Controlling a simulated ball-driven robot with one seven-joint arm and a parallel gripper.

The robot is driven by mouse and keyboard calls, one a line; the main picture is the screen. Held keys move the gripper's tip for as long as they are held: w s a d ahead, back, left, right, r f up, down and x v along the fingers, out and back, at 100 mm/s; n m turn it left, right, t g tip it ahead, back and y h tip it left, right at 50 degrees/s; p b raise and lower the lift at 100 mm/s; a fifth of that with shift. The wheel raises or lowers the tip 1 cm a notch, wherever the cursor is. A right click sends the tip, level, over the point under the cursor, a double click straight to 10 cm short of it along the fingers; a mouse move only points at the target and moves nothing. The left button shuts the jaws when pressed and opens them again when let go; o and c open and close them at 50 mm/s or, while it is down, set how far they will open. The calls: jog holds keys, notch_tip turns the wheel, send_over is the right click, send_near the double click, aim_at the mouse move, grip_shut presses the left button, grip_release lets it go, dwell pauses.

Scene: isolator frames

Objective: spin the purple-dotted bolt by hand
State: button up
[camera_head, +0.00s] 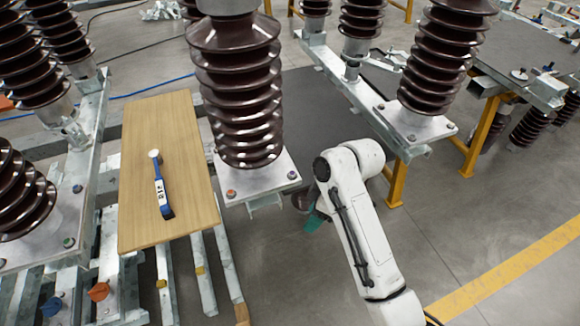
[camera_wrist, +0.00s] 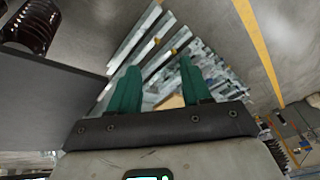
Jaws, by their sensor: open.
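Several bolts with small coloured dots sit on the pale base plates under the brown ribbed insulators. On the middle base plate (camera_head: 262,184) I see an orange-red-topped bolt (camera_head: 231,194) and a bluish one (camera_head: 292,175). The dots are too small for me to tell which bolt is purple. My gripper (camera_wrist: 160,72) is open and empty, with two teal fingers apart in the wrist view. In the head view its teal part (camera_head: 315,222) shows low beside my white arm, right of the middle plate and touching no bolt. The rest of it is hidden.
A wooden board (camera_head: 180,130) at left carries a blue-handled tool (camera_head: 161,190). Tall ribbed insulators (camera_head: 238,90) and metal rails (camera_head: 345,85) crowd the middle and back. An orange knob (camera_head: 98,291) is at lower left. Floor at right is open, with a yellow stripe (camera_head: 515,270).

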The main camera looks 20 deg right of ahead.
aim_at(292, 173)
jog(key=w+d+r+n, duration=0.2)
jog(key=w+r+n, duration=0.2)
jog(key=w+r, duration=0.25)
jog(key=w+d+r+n, duration=0.3)
jog(key=w+r, duration=0.3)
jog(key=r, duration=0.1)
jog(key=shift+g+y, duration=0.3)
jog(key=shift+g, duration=0.1)
jog(key=x, duration=1)
jog(key=shift+w+a+f, duration=0.1)
jog(key=shift+a+f, duration=0.1)
jog(key=shift+a, duration=0.15)
grip_shut()
